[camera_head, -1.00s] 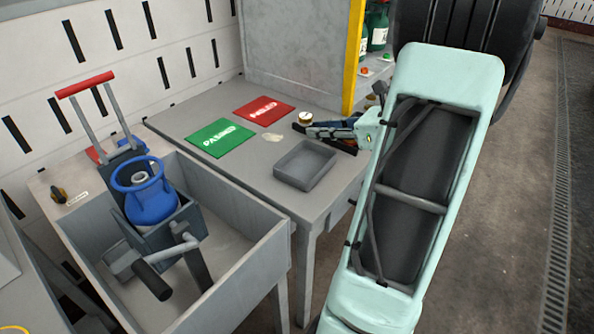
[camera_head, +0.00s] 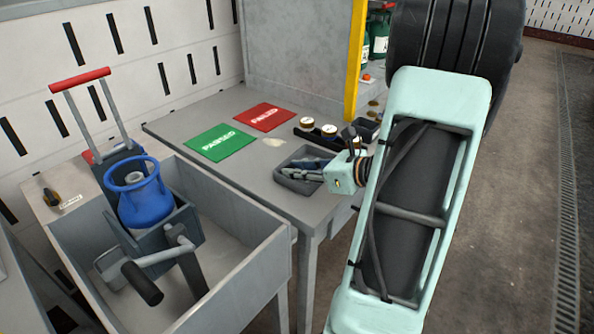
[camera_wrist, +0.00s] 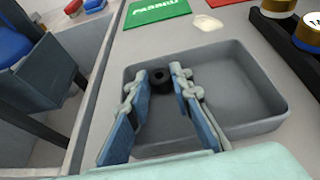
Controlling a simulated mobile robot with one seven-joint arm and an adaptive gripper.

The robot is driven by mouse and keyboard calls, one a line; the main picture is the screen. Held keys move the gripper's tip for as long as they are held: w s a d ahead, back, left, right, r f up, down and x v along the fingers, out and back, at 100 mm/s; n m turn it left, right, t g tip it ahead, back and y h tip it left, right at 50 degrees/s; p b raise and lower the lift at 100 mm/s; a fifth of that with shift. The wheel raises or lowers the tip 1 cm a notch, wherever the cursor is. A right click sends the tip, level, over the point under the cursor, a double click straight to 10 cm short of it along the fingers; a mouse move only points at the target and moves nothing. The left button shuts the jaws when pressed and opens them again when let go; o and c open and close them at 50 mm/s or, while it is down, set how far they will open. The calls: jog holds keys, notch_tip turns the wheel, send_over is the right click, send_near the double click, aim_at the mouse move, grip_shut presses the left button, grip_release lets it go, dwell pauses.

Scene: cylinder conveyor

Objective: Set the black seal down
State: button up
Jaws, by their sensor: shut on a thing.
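The black seal (camera_wrist: 161,83) is a small dark ring with a hole, held between my fingertips in the wrist view. My gripper (camera_wrist: 160,78) is shut on it. The grey shallow tray (camera_wrist: 240,95) lies under the fingers, and the seal is over its left part, near the far wall. I cannot tell whether the seal touches the tray floor. In the head view my gripper (camera_head: 290,172) reaches from the right over the tray (camera_head: 300,188) on the grey table; the seal is too small to make out there.
A green PASSED mat (camera_head: 222,142) and a red FAILED mat (camera_head: 264,117) lie behind the tray. A dark holder with round gauges (camera_head: 329,130) stands at the back right. A trolley with a blue cylinder (camera_head: 145,200) stands in a grey bin at left.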

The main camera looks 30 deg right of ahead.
jog(key=shift+f, duration=0.2)
jog(key=o, duration=0.4)
jog(key=shift+o, duration=0.2)
jog(key=shift+r, duration=0.15)
jog(key=shift+r, duration=0.2)
jog(key=p+v, duration=0.2)
jog(key=v, duration=1)
jog(key=shift+d+f+p, duration=0.1)
jog(key=shift+p, duration=0.3)
